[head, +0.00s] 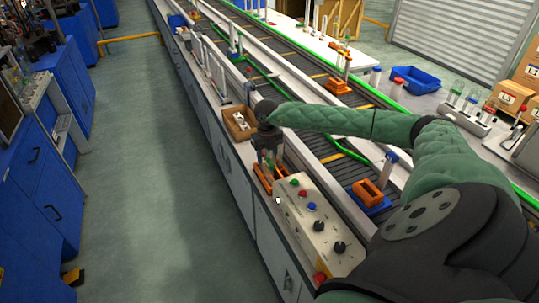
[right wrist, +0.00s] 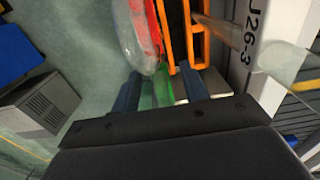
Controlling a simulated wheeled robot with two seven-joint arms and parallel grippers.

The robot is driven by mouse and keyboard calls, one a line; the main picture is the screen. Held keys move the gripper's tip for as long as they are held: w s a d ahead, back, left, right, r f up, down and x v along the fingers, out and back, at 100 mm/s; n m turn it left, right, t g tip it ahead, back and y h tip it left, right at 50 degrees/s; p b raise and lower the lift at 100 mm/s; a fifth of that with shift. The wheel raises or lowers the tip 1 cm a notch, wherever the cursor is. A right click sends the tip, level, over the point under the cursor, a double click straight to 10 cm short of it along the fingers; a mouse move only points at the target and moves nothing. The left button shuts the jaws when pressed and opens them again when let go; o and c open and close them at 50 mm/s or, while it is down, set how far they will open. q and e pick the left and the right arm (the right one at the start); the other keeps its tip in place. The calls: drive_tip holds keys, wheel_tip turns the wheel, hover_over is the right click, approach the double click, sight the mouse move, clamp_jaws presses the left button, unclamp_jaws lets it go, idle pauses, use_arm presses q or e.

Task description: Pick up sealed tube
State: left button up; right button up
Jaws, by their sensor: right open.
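My right gripper (head: 267,163) points down over an orange rack (head: 263,178) beside the control box. In the right wrist view, its two dark fingers (right wrist: 160,88) are spread apart, with a greenish see-through piece between them. The orange rack (right wrist: 187,40) is just beyond the fingertips. A clear, round-ended tube-like object (right wrist: 136,35) with red along its side lies beyond the fingers, left of the rack. Whether it is the sealed tube, I cannot tell. The gripper hides much of the rack in the head view. My left gripper is not in view.
A control box (head: 312,218) with coloured buttons and black knobs stands close to the rack. A cardboard box (head: 238,126) is just behind the gripper. The conveyor carries an orange holder on a blue base (head: 369,194). The floor aisle at left is clear.

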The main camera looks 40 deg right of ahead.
drive_tip(key=shift+f, duration=0.15)
drive_tip(key=shift+c, duration=0.3)
clamp_jaws()
